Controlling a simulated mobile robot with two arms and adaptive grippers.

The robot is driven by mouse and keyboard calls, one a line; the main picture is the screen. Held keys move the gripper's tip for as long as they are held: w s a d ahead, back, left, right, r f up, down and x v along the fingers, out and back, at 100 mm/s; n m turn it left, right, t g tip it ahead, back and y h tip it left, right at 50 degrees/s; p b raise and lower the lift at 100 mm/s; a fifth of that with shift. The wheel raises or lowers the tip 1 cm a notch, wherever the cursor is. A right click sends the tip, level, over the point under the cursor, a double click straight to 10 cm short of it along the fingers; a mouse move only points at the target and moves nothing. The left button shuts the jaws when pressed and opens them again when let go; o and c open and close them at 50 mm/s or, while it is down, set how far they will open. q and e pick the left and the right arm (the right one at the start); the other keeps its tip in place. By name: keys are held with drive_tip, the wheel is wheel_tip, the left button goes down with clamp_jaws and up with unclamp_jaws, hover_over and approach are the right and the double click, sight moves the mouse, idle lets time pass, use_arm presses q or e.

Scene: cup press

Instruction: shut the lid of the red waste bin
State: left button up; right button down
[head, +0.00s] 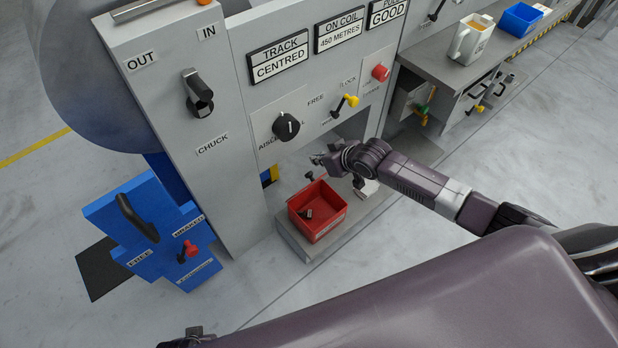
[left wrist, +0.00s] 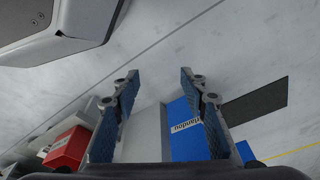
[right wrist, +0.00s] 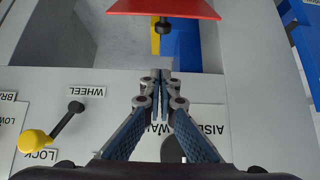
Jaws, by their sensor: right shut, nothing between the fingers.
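The red waste bin (head: 327,226) stands on a low grey ledge at the machine's foot, its top open with small dark pieces inside. A black knob (head: 309,175) shows at its back edge, and the right wrist view shows a red panel (right wrist: 163,8) with this knob (right wrist: 163,25), apparently the raised lid. My right gripper (head: 318,158) is shut and empty, above and behind the bin, apart from the knob. My left gripper (left wrist: 158,75) is open and empty, away from the bin. The bin also shows in the left wrist view (left wrist: 70,148).
The grey machine front with a black dial (head: 286,126) and yellow-knobbed lever (head: 350,101) rises close behind my right gripper. A blue stand (head: 150,230) with a red knob is left of the bin. A bench (head: 450,68) is at the upper right. The floor in front is clear.

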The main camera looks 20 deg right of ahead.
drive_tip(key=b, duration=0.3)
hover_over(310, 173)
drive_tip(key=w, duration=0.1)
drive_tip(key=f, duration=0.4)
drive_tip(key=shift+a, duration=0.25)
wheel_tip(310, 173, down, 4)
drive_tip(key=shift+f+b, duration=0.15)
drive_tip(key=shift+b, duration=0.35)
use_arm(q)
wheel_tip(310, 173, up, 14)
drive_tip(key=w, duration=0.2)
drive_tip(key=shift+w+f+t, duration=0.15)
drive_tip(key=shift+f+t, duration=0.1)
drive_tip(key=shift+t, duration=0.15)
use_arm(e)
drive_tip(key=shift+s+d+f, duration=0.15)
drive_tip(key=shift+s, duration=0.15)
drive_tip(key=shift+s+f, duration=0.1)
drive_tip(key=shift+s, duration=0.05)
